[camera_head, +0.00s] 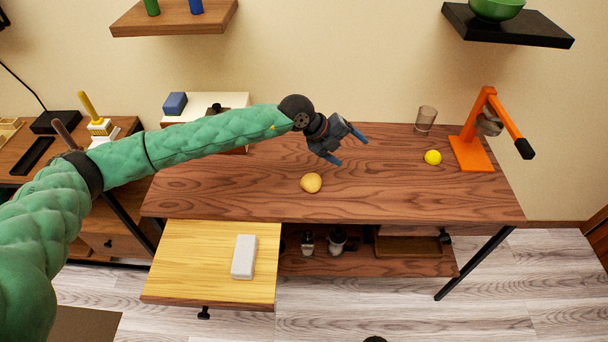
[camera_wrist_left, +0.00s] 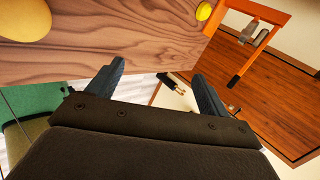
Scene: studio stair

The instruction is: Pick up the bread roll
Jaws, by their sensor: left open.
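The bread roll (camera_head: 311,183) is a small tan, rounded lump resting on the brown wooden table, near the middle of its front half. It also shows in the left wrist view (camera_wrist_left: 24,18), cut off at the top left corner. My left gripper (camera_head: 349,148) is open and empty above the table, behind and slightly right of the roll in the head view. Its two fingers also show in the left wrist view (camera_wrist_left: 158,82), with nothing between them. My right gripper is in neither view.
On the brown table (camera_head: 230,190), a yellow ball (camera_head: 433,157), a clear glass (camera_head: 426,118) and an orange lever press (camera_head: 472,153) stand to the right. A pale drawer (camera_head: 190,262) with a white block (camera_head: 244,257) juts out at front left. Shelves hang above.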

